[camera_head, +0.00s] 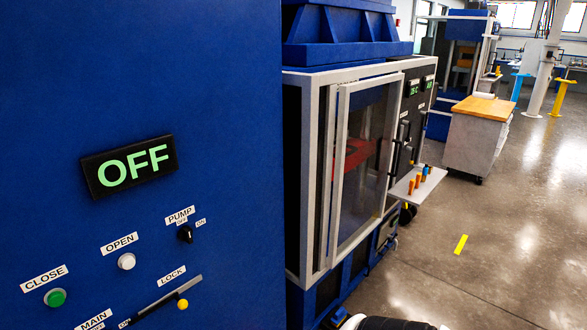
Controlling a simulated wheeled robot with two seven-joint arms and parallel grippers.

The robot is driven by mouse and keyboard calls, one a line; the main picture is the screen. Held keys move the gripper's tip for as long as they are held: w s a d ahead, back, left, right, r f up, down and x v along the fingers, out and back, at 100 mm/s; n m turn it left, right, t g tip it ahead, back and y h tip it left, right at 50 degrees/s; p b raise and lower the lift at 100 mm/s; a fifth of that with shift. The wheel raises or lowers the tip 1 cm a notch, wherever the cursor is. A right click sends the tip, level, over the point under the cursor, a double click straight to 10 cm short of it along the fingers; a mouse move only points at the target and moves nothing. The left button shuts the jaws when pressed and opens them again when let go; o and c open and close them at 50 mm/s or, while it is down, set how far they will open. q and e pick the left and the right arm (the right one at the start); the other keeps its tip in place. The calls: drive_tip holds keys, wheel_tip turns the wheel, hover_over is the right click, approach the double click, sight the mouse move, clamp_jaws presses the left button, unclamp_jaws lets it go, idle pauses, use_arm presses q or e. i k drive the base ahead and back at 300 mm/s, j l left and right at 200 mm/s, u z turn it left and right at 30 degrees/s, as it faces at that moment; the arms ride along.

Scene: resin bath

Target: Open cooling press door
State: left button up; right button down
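A blue press stands in the middle of the head view, with a white-framed glass door (362,170) on its front. A red shape (358,152) shows dimly behind the glass. A dark control panel (414,112) with small green readouts, one seeming to read 25 C, is right of the door. Neither gripper is in view; a white and black piece, probably part of my arm, shows at the bottom edge.
A large blue cabinet (225,90) fills the near left, with a green OFF display (128,166), buttons and a LOCK lever (167,300). A small shelf (418,188) juts out by the press. A wood-topped cart (478,135) stands farther back.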

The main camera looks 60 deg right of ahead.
sight(334, 259)
drive_tip(key=k+z, duration=0.1)
drive_tip(key=z, duration=2.4)
drive_tip(key=i+l, duration=0.1)
drive_tip(key=i, duration=0.25)
drive_tip(key=i+l+u, duration=0.1)
drive_tip(key=i, duration=0.3)
drive_tip(key=i+l, duration=0.2)
drive_tip(key=i, duration=0.15)
drive_tip(key=u, duration=0.05)
